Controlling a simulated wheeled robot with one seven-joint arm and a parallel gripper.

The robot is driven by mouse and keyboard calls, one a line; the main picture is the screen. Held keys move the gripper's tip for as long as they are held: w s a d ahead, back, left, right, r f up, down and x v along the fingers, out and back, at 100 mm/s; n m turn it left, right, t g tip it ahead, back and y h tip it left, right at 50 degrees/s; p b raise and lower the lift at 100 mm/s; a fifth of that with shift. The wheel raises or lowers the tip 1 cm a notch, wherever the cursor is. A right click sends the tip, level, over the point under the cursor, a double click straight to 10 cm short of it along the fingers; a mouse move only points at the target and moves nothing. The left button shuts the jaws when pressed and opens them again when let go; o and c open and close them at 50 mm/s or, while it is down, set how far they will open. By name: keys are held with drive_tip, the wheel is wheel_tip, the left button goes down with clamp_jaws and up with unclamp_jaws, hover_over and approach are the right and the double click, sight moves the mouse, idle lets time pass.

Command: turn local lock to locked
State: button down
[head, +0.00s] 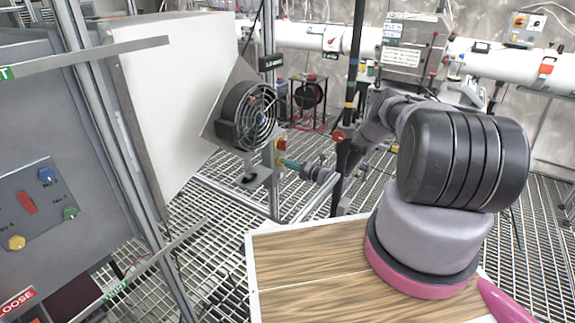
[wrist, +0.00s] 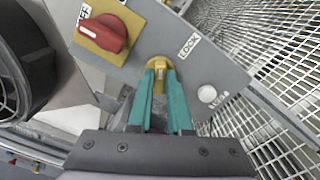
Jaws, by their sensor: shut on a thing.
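The local lock (wrist: 158,62) is a round yellow switch on a grey panel (wrist: 218,76), with a LOCK label (wrist: 189,46) beside it at the upper right. My gripper (wrist: 160,77) has teal fingers shut on the middle part of the switch, one finger on each side. The fingers hide its lower part. In the head view my gripper (head: 290,163) reaches left to the small panel by the fan, where the lock itself is too small to make out.
A red knob on a yellow plate (wrist: 108,36) is left of the lock, and a white round button (wrist: 207,93) is right. A dark upright post (head: 350,110) is near my arm. Grating floor lies around.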

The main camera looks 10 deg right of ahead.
drive_tip(key=m, duration=0.5)
drive_tip(key=shift+d+f+m, duration=0.15)
drive_tip(key=shift+m, duration=0.15)
idle(0.4)
drive_tip(key=c, duration=0.8)
unclamp_jaws()
drive_tip(key=shift+c, duration=0.2)
drive_tip(key=shift+s, duration=0.1)
drive_tip(key=v, duration=1)
drive_tip(key=shift+s+d, duration=0.2)
drive_tip(key=shift+d, duration=0.05)
